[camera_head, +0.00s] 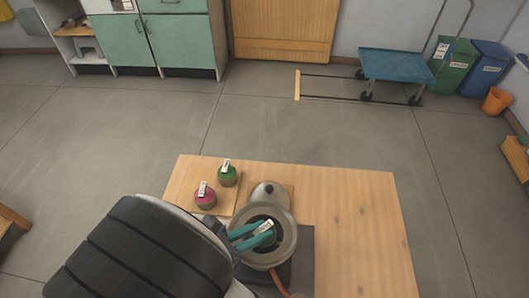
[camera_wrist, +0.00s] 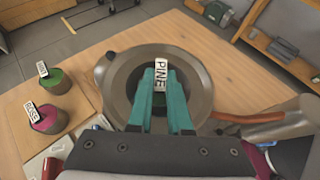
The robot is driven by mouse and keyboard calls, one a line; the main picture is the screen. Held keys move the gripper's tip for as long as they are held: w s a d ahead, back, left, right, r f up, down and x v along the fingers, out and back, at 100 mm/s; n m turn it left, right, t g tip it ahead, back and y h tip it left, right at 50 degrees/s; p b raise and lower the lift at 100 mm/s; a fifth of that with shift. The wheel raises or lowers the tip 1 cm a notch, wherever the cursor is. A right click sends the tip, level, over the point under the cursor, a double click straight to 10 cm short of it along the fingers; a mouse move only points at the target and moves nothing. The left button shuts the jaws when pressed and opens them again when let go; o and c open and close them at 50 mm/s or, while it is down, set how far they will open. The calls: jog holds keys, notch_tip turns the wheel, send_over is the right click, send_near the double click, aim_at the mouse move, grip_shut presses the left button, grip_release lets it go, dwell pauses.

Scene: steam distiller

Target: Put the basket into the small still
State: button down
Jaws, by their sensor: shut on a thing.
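The small still (camera_head: 288,250) is a round grey metal pot with a wide rim and a dark inside, near the table's front. It fills the middle of the wrist view (camera_wrist: 204,82). My gripper (camera_head: 263,231) has teal fingers and is over the still's mouth. In the wrist view my gripper (camera_wrist: 160,90) is shut on the basket by its white tag (camera_wrist: 160,72), which reads PINE. The basket's body is hidden below the tag and fingers, so I cannot tell how deep it sits or whether it touches the still.
A grey domed lid (camera_head: 270,192) with a dark knob lies just behind the still. A green-topped basket (camera_head: 228,176) and a magenta-topped basket (camera_head: 205,197) stand on a board at left. A copper pipe (camera_wrist: 255,117) leaves the still's right side. The table's right (camera_head: 355,220) is clear.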

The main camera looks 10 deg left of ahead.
jog(key=shift+f, duration=0.1)
jog(key=c, duration=0.8)
grip_release()
jog(key=shift+c, duration=0.2)
